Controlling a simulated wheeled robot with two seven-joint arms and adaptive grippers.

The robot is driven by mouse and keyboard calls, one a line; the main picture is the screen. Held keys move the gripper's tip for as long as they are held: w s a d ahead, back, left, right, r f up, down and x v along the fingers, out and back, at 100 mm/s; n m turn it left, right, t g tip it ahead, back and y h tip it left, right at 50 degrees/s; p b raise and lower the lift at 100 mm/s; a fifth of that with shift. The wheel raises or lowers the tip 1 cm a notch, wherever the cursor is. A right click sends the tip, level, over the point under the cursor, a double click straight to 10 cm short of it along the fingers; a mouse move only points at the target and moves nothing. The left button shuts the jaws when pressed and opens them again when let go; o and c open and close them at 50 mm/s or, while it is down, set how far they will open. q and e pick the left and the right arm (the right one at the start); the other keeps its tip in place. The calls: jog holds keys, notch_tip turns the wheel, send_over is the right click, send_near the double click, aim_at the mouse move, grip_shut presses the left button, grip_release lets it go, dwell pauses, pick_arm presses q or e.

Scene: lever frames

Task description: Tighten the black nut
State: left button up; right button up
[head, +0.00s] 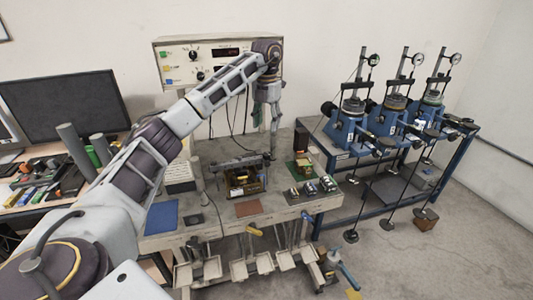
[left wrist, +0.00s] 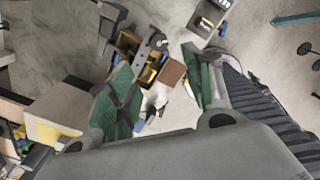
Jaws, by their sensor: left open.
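My left gripper (head: 268,122) hangs pointing down over the back of the grey workbench, in front of the instrument box. In the left wrist view its two green-padded fingers (left wrist: 156,58) are spread apart with nothing held between them. I cannot pick out a black nut for certain. A round black knob (head: 328,108) shows on the left side of the nearest blue lever frame (head: 350,128), well to the right of the gripper. A small dark apparatus with brass-coloured parts (head: 245,183) stands on the bench below the gripper. My right gripper is not in view.
The instrument box (head: 215,60) stands behind the bench. The grey workbench (head: 185,225) carries a blue mat (head: 161,217) and a brown mat (head: 248,208). Several blue lever frames stand on a separate blue stand (head: 345,160), with hanging rods below. Clear floor (head: 460,250) lies at right.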

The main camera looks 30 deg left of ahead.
aim_at(266, 153)
pick_arm(q)
notch_tip(266, 153, down, 12)
jog(key=shift+r+p, duration=0.25)
jog(key=shift+p, duration=0.45)
jog(key=shift+f, duration=0.85)
jog(key=c, duration=1)
